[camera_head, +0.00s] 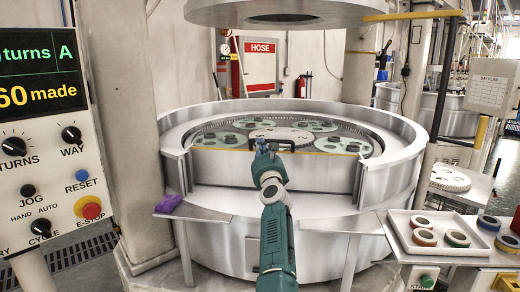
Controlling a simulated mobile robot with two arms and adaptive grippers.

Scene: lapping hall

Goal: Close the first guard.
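The lapping machine is a wide round metal tub with a raised rim (405,150). At its front the rim has a wide gap, with upright edges at the left and right. A lower curved front panel (322,172) with a yellow top edge spans this gap; I cannot tell whether it is the guard. A black bar handle (286,143) shows at the middle of that edge. My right gripper is not in view.
A control panel (45,140) stands at the left. A round upper plate (280,12) hangs above the tub. A purple cloth-like thing (168,204) lies on the left ledge. A white tray (400,232) with coloured rings is at the right, near a white gear (450,178).

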